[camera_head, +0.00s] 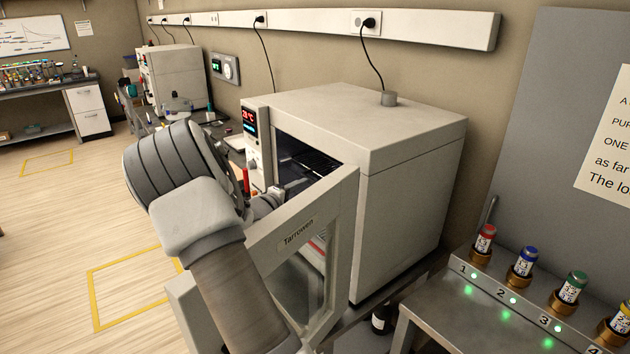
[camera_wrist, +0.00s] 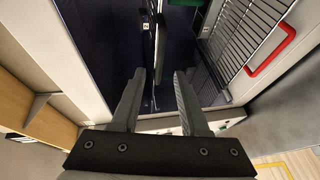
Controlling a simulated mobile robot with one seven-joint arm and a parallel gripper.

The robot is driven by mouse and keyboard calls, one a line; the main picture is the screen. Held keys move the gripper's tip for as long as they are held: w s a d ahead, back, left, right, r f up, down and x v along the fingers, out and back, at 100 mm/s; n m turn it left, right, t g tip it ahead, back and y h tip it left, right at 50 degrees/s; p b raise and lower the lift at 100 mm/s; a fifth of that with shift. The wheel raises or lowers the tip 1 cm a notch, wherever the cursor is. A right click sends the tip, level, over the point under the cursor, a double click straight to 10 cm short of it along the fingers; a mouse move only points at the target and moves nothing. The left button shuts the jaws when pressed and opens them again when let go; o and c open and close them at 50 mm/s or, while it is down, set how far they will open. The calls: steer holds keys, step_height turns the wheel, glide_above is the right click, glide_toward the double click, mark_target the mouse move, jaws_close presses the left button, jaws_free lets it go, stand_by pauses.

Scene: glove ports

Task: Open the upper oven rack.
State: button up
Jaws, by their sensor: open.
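The oven (camera_head: 400,150) is a pale box on a bench, and its door (camera_head: 290,235), marked Tarrowen, stands open. Inside, a dark wire rack (camera_head: 318,162) shows high in the opening. A wire rack (camera_wrist: 240,40) with a red handle (camera_wrist: 271,55) shows at the right of the wrist view, and a bit of green (camera_wrist: 187,2) shows at its top edge. I cannot tell which rack is upper there. My gripper (camera_wrist: 160,88) is open and empty, pointing into the dark oven interior. In the head view my gripper (camera_head: 265,203) is partly hidden by my arm, near the opening.
The open door stands close to my arm. A bench (camera_head: 465,305) with several coloured-cap bottles in numbered holders is at the right. A dark bottle (camera_head: 382,318) stands low beneath the oven. Another pale appliance (camera_head: 172,75) is at the back left. The left floor is clear.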

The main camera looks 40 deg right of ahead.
steer(key=p+x, duration=0.1)
steer(key=x, duration=0.7)
steer(key=shift+d+f, duration=0.1)
steer(key=shift+d, duration=0.05)
jaws_close()
stand_by(1.1)
